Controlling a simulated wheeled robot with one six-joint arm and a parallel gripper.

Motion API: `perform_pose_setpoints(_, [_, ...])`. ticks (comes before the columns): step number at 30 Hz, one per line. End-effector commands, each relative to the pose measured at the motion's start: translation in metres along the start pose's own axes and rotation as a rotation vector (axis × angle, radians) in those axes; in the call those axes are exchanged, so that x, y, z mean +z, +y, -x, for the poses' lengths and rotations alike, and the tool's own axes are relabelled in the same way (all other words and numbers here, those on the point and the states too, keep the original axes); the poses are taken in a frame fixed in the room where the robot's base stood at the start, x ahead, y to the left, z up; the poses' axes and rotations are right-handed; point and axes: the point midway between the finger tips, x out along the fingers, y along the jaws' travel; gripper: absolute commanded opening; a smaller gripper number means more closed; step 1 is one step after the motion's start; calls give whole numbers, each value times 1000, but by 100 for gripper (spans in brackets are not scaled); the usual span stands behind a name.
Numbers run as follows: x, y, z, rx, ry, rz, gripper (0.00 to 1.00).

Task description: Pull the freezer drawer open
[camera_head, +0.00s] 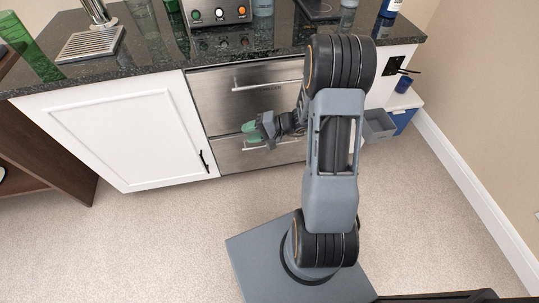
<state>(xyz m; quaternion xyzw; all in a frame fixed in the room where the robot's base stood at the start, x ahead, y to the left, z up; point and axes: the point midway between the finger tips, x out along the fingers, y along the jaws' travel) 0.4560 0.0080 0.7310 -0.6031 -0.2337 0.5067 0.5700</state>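Two stainless steel drawer fronts are stacked under the dark counter. The upper drawer (225,100) has a long bar handle (258,87) and appears closed. The lower drawer (230,158) also appears closed; part of its bar handle (285,142) shows, and the rest is hidden behind my gripper and arm. I cannot tell which drawer is the freezer. My gripper (251,132), with green fingertips, is in front of the lower drawer, close to its handle and pointing left. The gap between the fingertips is too small to judge, and contact with the handle is not clear.
A white cabinet (120,135) with a black handle stands left of the drawers. Bottles and a control box (215,12) stand on the counter (150,60). A grey bin (379,125) is at right. Carpet (160,230) before the drawers is clear.

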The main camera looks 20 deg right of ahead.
Motion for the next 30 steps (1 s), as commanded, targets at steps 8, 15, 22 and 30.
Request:
perform_pose_setpoints(8, [-104,185,1,-261,503,-135,38])
perform_pose_setpoints(15, [-130,284,18,-268,802,-173,38])
perform_pose_setpoints(22, [-143,311,18,-252,890,-179,38])
perform_pose_setpoints(30, [-180,304,-12,-253,890,-177,38])
